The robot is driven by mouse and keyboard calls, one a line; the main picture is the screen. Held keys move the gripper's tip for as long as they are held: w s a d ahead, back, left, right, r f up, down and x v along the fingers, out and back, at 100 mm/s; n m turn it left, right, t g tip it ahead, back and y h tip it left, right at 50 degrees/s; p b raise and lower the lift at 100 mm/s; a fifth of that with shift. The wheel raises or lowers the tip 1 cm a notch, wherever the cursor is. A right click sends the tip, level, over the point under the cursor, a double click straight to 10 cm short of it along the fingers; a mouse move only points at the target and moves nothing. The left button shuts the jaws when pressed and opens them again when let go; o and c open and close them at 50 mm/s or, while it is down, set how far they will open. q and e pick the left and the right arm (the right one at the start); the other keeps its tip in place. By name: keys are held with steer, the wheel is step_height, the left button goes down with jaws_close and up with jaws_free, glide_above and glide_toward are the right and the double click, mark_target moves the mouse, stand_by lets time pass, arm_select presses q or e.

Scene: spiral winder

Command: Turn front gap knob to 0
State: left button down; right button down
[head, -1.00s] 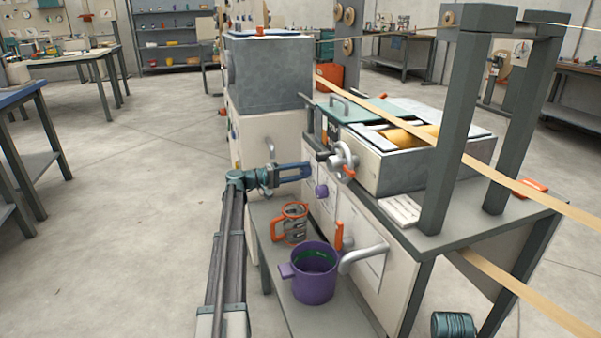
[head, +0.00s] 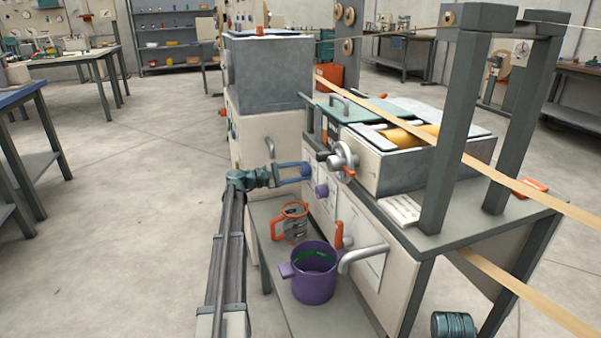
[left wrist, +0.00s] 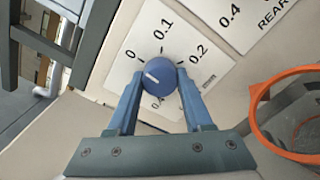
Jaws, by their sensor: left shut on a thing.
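The blue front gap knob (left wrist: 160,80) sits on a white dial plate (left wrist: 152,22) marked 0, 0.1, 0.2 and 0.4 in the left wrist view. Its white pointer line slants up and left, roughly toward the 0 mark. My left gripper (left wrist: 158,92) is shut on the knob, one finger on each side. In the head view my left gripper (head: 307,171) reaches the machine's front panel from the left, and it hides the knob. My right gripper is not in view.
A second plate (left wrist: 248,18) marked REAR adjoins the dial. A purple knob (head: 321,191) is close to the gripper. Below are an orange-rimmed jug (head: 292,224) and a purple pot (head: 314,273) on a low shelf. A crank handle (head: 342,160) is above right.

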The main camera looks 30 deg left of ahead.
arm_select(q)
steer(key=shift+n, duration=0.8)
steer(key=shift+c, duration=1.5)
jaws_free()
steer(key=shift+s+a, duration=0.1)
steer(key=v, duration=1.3)
steer(key=shift+s+a, duration=0.2)
steer(key=shift+s, duration=0.1)
